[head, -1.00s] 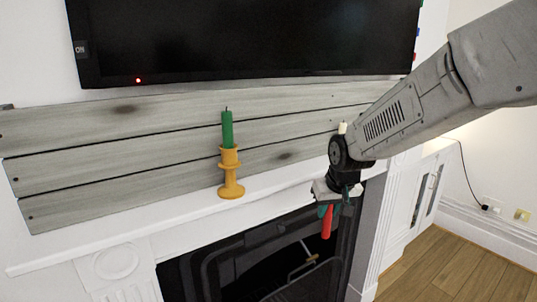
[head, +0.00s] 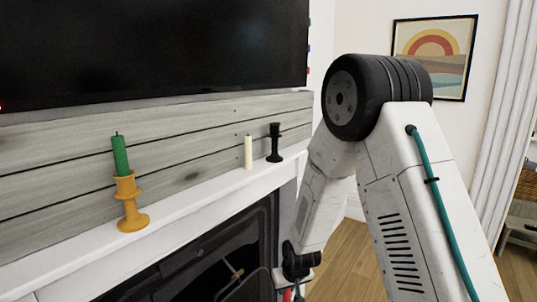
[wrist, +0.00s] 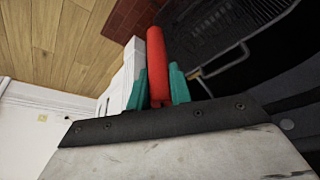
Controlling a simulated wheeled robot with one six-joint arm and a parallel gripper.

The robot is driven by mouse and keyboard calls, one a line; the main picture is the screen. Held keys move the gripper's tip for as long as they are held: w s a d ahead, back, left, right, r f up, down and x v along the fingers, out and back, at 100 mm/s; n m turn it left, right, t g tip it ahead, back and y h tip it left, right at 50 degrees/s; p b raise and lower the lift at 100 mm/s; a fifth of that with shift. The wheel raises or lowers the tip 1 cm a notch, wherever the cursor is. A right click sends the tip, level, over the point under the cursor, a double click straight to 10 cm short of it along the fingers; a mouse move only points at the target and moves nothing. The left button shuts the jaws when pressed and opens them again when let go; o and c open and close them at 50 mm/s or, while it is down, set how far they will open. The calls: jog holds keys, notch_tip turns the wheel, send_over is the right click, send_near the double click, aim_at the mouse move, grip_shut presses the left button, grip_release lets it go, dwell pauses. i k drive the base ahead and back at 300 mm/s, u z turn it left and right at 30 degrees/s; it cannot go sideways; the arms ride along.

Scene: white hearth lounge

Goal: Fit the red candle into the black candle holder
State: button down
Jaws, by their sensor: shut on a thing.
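The black candle holder (head: 275,142) stands upright on the white mantel, toward its far right end in the head view. No candle shows in it. The red candle (wrist: 158,62) is between the green fingers of my gripper (wrist: 160,88) in the wrist view, and the gripper is shut on it. In the head view my gripper (head: 293,291) is at the bottom edge, below the mantel and in front of the fireplace. There only a small bit of the red candle shows, and its lower part is cut off by the frame.
A cream candle (head: 249,152) stands on the mantel (head: 190,201) just left of the black holder. A yellow holder (head: 130,203) with a green candle (head: 120,156) stands farther left. A television (head: 150,45) hangs above. The fireplace (head: 215,262) opens below.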

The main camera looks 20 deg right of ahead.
aim_at(274, 134)
jog(key=z, duration=1.9)
jog(key=i, duration=1.4)
jog(key=u, duration=1.75)
